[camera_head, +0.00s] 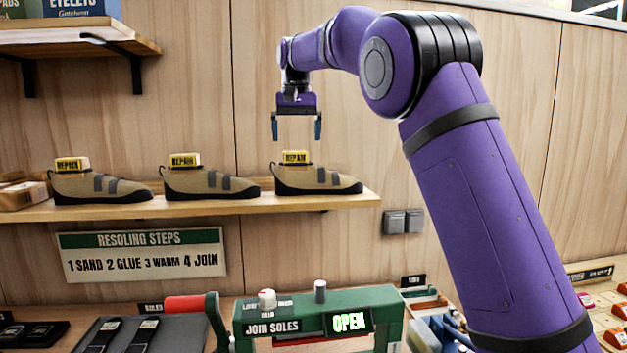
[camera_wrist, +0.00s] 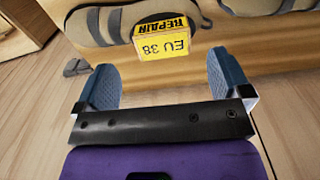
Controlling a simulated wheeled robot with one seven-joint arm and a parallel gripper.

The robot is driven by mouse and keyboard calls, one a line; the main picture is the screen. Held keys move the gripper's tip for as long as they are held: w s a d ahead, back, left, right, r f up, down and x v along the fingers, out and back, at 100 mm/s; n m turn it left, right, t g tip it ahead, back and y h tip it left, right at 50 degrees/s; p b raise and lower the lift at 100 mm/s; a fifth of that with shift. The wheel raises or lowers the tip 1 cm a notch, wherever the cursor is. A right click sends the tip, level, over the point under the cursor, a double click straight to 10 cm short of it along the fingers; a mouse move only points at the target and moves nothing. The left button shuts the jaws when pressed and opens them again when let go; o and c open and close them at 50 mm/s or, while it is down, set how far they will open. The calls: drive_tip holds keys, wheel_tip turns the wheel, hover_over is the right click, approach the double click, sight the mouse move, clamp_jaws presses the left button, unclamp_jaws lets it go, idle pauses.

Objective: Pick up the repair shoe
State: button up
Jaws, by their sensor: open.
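Three tan repair shoes with dark soles and yellow "REPAIR" tags stand in a row on a wooden shelf: a left one (camera_head: 118,189), a middle one (camera_head: 228,184) and a right one (camera_head: 335,180). My gripper (camera_head: 297,134) hangs pointing down above the right shoe, its blue fingers apart and empty. In the wrist view, one shoe (camera_wrist: 118,24) lies ahead of my gripper (camera_wrist: 158,72), with its yellow "REPAIR EU 38" tag (camera_wrist: 163,40) showing between the two fingers. The fingers do not appear to touch the shoe.
The shelf (camera_head: 230,208) is against a wood-panelled wall; a higher shelf (camera_head: 90,38) is at the upper left. A "RESOLING STEPS" sign (camera_head: 142,255) hangs below. A green press (camera_head: 385,308) stands on the bench beneath. The wall beside my gripper is clear.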

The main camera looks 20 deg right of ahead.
sight(295, 152)
drive_tip(key=shift+a+f, duration=0.15)
drive_tip(key=shift+f, duration=2.5)
drive_tip(key=c, duration=1.1)
drive_tip(key=shift+r, duration=0.1)
